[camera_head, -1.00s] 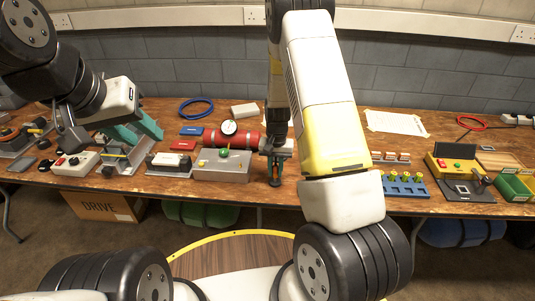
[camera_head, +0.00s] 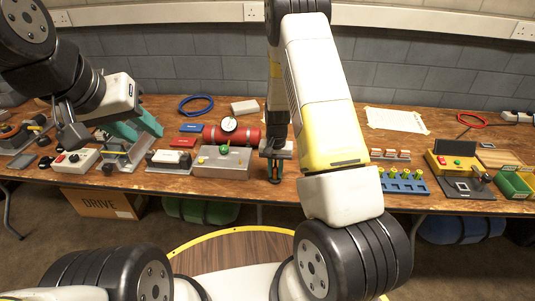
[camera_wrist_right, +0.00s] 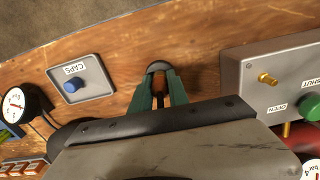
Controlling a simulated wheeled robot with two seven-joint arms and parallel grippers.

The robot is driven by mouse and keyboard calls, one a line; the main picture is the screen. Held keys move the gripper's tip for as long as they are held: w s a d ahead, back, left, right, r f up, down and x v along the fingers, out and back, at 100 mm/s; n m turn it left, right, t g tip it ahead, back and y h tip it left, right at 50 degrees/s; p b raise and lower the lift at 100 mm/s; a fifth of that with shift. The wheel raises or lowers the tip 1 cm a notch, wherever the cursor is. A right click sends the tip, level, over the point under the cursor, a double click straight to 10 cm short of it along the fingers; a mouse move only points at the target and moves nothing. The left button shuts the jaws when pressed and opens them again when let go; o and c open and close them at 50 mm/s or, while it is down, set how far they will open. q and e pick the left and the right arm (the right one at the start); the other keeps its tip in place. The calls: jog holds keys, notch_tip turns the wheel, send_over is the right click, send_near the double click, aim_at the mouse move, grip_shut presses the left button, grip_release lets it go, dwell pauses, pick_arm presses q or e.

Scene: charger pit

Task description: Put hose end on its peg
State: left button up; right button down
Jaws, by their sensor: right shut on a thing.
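My right gripper (camera_head: 275,178) is low over the front part of the bench, just right of the grey valve box (camera_head: 222,162). In the right wrist view its green fingers (camera_wrist_right: 159,98) are shut on a small piece with a dark grey rounded end (camera_wrist_right: 158,68), which I take to be the hose end. The fingers hide most of it, and no hose line can be followed from it. I cannot pick out its peg with certainty. A brass fitting (camera_wrist_right: 267,78) sticks out of the valve box, apart from the gripper. My left gripper (camera_head: 148,137) is open at the left, above a grey fixture.
A red cylinder (camera_head: 248,134) with a gauge (camera_head: 229,125) lies behind the valve box. A grey CAPS tray (camera_wrist_right: 88,63) holding a blue cap is close beside the right gripper. A blue rack (camera_head: 405,187) stands to the right. My right forearm hides part of the bench.

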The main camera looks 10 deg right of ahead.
aim_at(275, 167)
jog(key=shift+f, duration=0.1)
jog(key=c, duration=1.2)
grip_release()
jog(key=shift+r, duration=3.95)
